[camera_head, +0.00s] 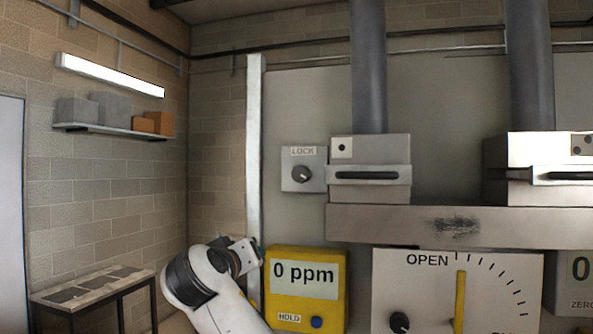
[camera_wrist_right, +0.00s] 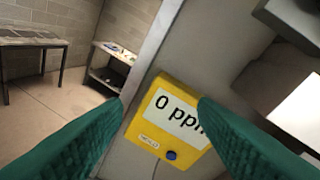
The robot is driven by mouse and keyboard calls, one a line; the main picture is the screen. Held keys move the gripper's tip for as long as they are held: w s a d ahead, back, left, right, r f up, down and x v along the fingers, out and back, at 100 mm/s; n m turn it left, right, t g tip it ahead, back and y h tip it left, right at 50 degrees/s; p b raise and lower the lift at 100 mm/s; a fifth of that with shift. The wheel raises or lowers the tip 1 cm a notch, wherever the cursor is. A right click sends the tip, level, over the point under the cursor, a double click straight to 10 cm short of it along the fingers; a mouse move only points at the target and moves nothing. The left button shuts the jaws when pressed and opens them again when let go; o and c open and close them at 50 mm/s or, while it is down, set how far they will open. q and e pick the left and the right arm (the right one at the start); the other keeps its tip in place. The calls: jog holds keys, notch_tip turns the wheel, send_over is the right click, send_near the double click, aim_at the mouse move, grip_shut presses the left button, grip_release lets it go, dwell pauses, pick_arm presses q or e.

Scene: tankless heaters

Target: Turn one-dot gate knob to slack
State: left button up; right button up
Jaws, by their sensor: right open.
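The knob does not show there. My left gripper is out of view.
The yellow meter (camera_head: 334,262), reading 0 ppm, is close to my right gripper and shows in the right wrist view (camera_wrist_right: 140,128). A white post (camera_head: 254,150) stands left of it. A dial panel marked OPEN (camera_head: 500,300) and two-dot housing (camera_head: 520,150) are right.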

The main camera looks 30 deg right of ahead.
aim_at(299, 172)
jog(key=s+d+r+m+h, duration=0.1)
jog(key=s+r+m+h, duration=0.1)
jog(key=s+r, duration=0.45)
jog(key=s+d+r+m+h, duration=0.1)
jog(key=s+r+m, duration=0.2)
jog(key=r, duration=0.7)
jog(key=shift+g, duration=0.4)
jog(key=p+x, duration=0.2)
jog(key=x, duration=0.1)
jog(key=p+x, duration=0.2)
jog(key=x, duration=0.1)
jog(key=p+x, duration=0.2)
jog(key=x, duration=0.2)
jog(key=shift+r+p, duration=0.3)
jog(key=shift+p, duration=0.05)
jog(key=shift+w+d+f+p, duration=0.2)
jog(key=shift+w+d+p, duration=0.1)
jog(key=shift+w+d, duration=0.3)
jog(key=c, duration=1)
jog(key=shift+o, duration=0.2)
